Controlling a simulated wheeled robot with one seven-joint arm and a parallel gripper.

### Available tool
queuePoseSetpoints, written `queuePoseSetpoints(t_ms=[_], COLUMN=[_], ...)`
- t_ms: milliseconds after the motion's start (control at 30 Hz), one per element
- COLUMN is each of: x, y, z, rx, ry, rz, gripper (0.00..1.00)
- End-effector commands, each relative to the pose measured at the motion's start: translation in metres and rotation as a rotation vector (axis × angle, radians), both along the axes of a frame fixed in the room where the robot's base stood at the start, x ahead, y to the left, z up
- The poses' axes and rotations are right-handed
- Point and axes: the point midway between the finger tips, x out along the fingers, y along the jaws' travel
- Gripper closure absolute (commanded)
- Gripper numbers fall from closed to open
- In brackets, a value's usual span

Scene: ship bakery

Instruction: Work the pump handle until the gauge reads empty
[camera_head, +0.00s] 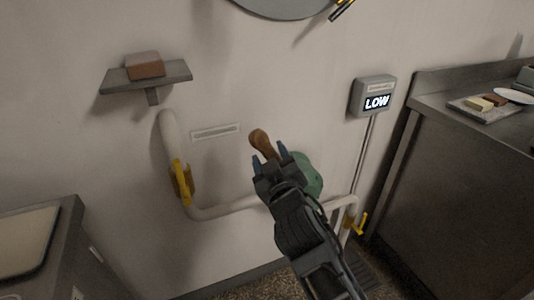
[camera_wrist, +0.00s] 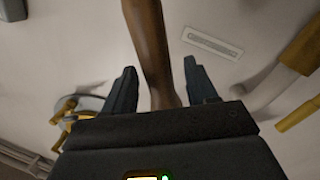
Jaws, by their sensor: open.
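The pump handle (camera_head: 263,143) is a brown wooden lever that sticks up by the wall. In the wrist view the handle (camera_wrist: 152,50) runs down between the two fingers of my gripper (camera_wrist: 162,85). In the head view my gripper (camera_head: 270,163) is open, with its fingers to either side of the handle's lower part. The green pump body (camera_head: 309,176) is partly hidden behind my gripper. The gauge (camera_head: 376,98) on the wall at right is a grey box whose lit display reads LOW.
A white pipe (camera_head: 232,208) with a yellow valve lever (camera_head: 181,183) runs along the wall to the pump. Another yellow valve lever (camera_head: 362,223) is at right. A wall shelf (camera_head: 117,80) holds a brown block (camera_head: 145,66). A steel counter (camera_head: 440,80) stands at right.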

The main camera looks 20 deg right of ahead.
Motion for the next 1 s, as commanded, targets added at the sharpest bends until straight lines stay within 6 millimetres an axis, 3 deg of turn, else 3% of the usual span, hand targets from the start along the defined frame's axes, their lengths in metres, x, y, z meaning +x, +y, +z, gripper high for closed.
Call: queuePoseSetpoints(t_ms=[200, 467, 1000], x=[0.015, 0.016, 0.016], y=[-0.003, -0.003, -0.002], z=[0.000, 0.000, 0.000], rx=[0.000, 0.000, 0.000], ry=[0.000, 0.000, 0.000], rz=[0.000, 0.001, 0.001], gripper=[0.43, 0.43, 0.94])
